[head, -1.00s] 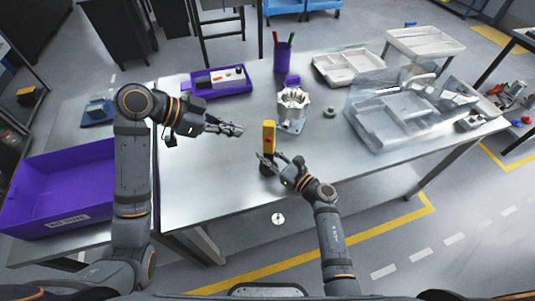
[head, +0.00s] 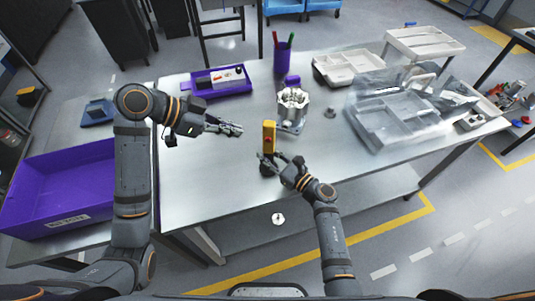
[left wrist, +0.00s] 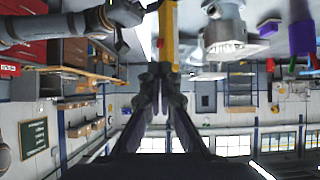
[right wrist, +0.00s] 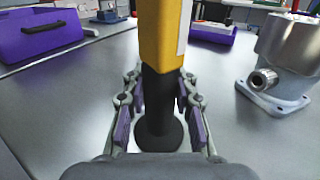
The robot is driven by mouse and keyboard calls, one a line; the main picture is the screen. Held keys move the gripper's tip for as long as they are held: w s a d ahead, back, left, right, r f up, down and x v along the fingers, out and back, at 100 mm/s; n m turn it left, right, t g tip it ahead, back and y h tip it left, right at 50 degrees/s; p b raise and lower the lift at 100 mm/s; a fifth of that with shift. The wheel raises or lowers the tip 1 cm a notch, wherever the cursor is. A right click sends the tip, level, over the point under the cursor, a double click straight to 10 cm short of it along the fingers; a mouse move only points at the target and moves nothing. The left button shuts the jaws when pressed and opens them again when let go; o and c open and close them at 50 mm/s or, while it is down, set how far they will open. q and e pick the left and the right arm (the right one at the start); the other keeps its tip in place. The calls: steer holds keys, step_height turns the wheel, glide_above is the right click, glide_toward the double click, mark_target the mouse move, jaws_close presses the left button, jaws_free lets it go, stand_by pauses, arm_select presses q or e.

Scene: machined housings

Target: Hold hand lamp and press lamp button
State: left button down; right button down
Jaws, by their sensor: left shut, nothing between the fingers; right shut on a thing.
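The hand lamp (head: 269,138) is yellow with a black lower grip and a red button on its side. It stands upright near the table's front edge. My right gripper (head: 268,158) is shut around the black grip, and the right wrist view shows the lamp (right wrist: 161,40) between its fingers (right wrist: 160,112). The round black foot is close to the tabletop; I cannot tell whether it touches. My left gripper (head: 238,130) is shut and empty, left of the lamp and apart from it. In the left wrist view the lamp (left wrist: 168,35) shows beyond the shut fingertips (left wrist: 161,72).
A metal housing (head: 292,108) stands just behind and right of the lamp. The table (head: 215,175) left of the lamp is clear.

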mark_target(268, 140)
arm_select(q)
steer(key=s+d+f+n+t+h, duration=0.3)
steer(key=s+f+n+t, duration=0.15)
steer(key=n, duration=0.25)
steer(key=s+d+f+n+t+h, duration=0.25)
steer(key=s+d+n+t, duration=0.2)
steer(key=n, duration=0.25)
steer(key=w, duration=0.8)
steer(key=shift+f+g, duration=0.3)
steer(key=shift+g, duration=0.1)
stand_by(0.6)
